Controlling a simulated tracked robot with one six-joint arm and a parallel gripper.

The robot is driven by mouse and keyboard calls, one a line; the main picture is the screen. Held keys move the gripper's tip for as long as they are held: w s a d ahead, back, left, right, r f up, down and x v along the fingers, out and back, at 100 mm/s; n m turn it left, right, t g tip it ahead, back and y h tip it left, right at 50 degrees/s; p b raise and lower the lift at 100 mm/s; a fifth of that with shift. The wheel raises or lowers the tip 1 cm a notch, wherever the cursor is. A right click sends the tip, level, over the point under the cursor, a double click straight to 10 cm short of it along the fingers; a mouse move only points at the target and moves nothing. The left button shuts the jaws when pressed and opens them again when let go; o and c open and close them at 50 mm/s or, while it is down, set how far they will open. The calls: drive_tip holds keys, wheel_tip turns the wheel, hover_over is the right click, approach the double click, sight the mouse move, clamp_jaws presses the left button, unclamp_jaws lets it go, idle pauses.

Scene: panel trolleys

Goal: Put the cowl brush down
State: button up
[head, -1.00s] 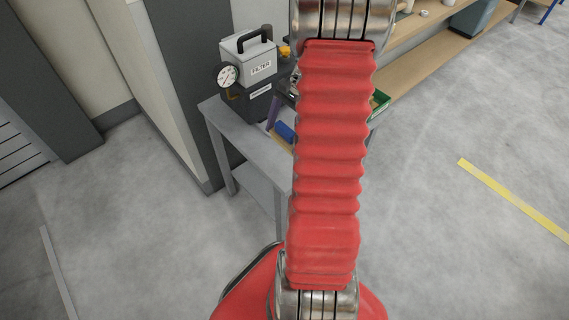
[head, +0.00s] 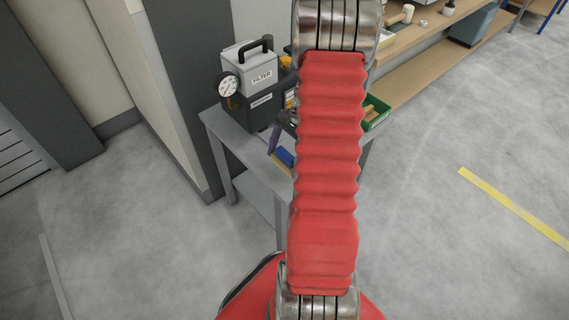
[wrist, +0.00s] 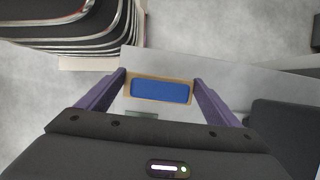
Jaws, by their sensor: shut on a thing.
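The cowl brush, a blue block with a tan rim, sits between the purple fingers of my gripper (wrist: 160,84) in the wrist view. The brush (wrist: 160,91) spans the gap between both fingertips, and the gripper is shut on it. In the head view the brush (head: 285,156) shows as a small blue patch left of my red arm, over the grey trolley (head: 228,138). The trolley's pale top (wrist: 240,84) lies below the brush in the wrist view. I cannot tell whether the brush touches it. My arm hides part of the trolley top.
A filter unit (head: 250,65) with a gauge (head: 228,86) stands at the trolley's back left. A green bin (head: 376,113) is right of my arm. A wooden bench (head: 425,75) runs behind. A wall (head: 150,90) stands left. Open floor lies right.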

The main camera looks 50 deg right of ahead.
drive_tip(key=shift+f, duration=1.4)
drive_tip(key=o, duration=1)
drive_tip(key=v, duration=1.2)
